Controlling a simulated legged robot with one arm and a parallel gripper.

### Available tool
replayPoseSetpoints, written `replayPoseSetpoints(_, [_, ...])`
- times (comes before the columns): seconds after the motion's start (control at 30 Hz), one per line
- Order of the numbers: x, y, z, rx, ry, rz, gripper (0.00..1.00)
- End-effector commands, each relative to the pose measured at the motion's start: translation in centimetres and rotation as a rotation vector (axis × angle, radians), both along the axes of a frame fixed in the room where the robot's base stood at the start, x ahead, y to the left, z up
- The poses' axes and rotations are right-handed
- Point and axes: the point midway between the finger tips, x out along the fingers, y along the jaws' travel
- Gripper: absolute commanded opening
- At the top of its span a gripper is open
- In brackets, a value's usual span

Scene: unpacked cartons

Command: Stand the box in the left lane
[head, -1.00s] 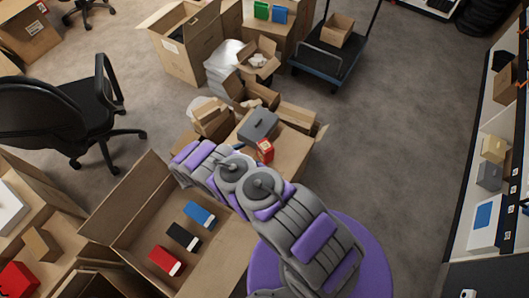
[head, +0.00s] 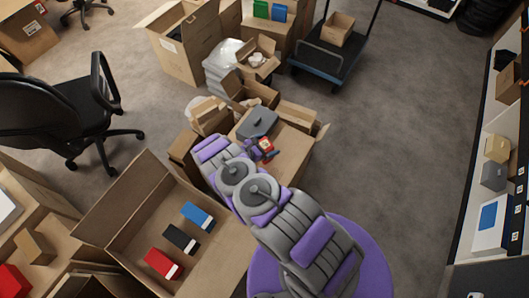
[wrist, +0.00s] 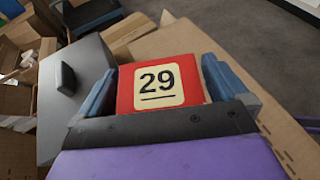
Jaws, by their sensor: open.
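The red box (head: 266,142) with a cream label stands on a closed carton (head: 291,152) in the middle of the head view. In the wrist view the red box (wrist: 125,92) shows its label "29" close up. My gripper (wrist: 161,86) is open, with one blue finger on each side of the box. I cannot tell whether the fingers touch it. In the head view my gripper (head: 267,151) is small and partly hidden by my arm. I cannot make out which place is the left lane.
A grey case (head: 257,123) lies on the same carton, left of the red box. An open carton (head: 128,205) at front left holds a red, a black and a blue item. Open cartons and a trolley (head: 326,62) stand behind. Floor to the right is clear.

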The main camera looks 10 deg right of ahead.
Motion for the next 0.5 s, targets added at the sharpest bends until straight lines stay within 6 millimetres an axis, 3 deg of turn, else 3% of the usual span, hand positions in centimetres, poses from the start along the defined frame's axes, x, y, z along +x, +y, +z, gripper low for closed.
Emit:
replayPoseSetpoints(0.23, [0.13, -0.15, -0.05, 0.001, 0.0, 0.002, 0.99])
replayPoseSetpoints(0.5, [0.11, -0.15, -0.06, 0.001, 0.0, 0.002, 0.73])
